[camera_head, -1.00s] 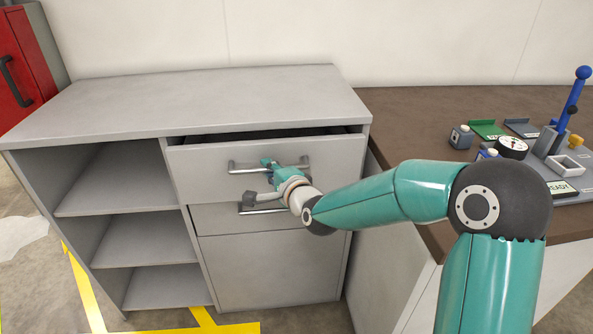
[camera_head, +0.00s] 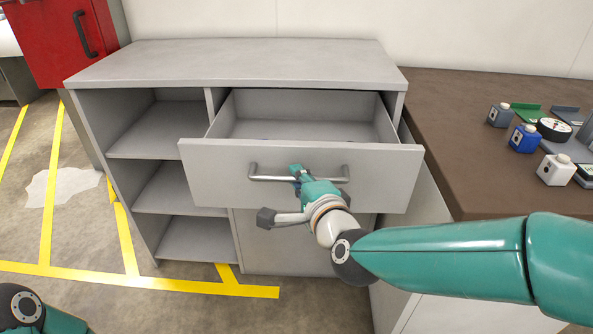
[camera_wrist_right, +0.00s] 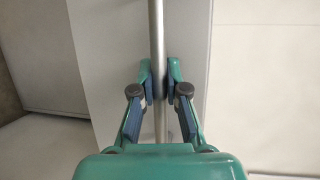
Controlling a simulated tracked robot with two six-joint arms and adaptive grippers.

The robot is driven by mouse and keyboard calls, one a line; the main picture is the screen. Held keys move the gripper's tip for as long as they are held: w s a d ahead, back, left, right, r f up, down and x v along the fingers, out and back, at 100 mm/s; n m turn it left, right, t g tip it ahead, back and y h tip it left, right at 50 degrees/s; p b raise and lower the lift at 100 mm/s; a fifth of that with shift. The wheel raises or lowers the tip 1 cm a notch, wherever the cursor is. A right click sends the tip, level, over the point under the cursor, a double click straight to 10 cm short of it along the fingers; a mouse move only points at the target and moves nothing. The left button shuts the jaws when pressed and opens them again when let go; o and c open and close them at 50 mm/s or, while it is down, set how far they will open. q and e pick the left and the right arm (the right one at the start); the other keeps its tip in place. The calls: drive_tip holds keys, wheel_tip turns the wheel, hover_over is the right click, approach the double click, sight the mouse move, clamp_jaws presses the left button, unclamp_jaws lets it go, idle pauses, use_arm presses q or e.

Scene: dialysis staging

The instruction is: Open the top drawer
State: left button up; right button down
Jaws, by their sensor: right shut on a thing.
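The top drawer (camera_head: 215,165) of the grey cabinet (camera_head: 250,55) stands well out, and its inside shows behind the front panel. Its bar handle (camera_head: 265,178) runs across the front. My right gripper (camera_head: 297,173) is shut on this handle near its middle. In the right wrist view the handle (camera_wrist_right: 156,30) passes between the two fingers of the gripper (camera_wrist_right: 159,82). A small dark thing may lie in the drawer, mostly hidden by the front panel. Part of my left arm (camera_head: 35,310) shows at the lower left; its gripper is out of view.
Open shelves (camera_head: 165,130) fill the cabinet's left side. A brown-topped table (camera_head: 450,130) stands to the right, with small bottles (camera_head: 523,138) and a round gauge (camera_head: 554,128) on it. A red cabinet (camera_head: 60,40) is at the upper left. The floor before the shelves is clear.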

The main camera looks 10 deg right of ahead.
drive_tip(key=shift+s+f, duration=0.25)
drive_tip(key=shift+s, duration=0.1)
drive_tip(key=c, duration=1.2)
unclamp_jaws()
drive_tip(key=shift+r, duration=0.1)
drive_tip(key=shift+a, duration=0.1)
drive_tip(key=v, duration=0.7)
drive_tip(key=shift+s, duration=0.25)
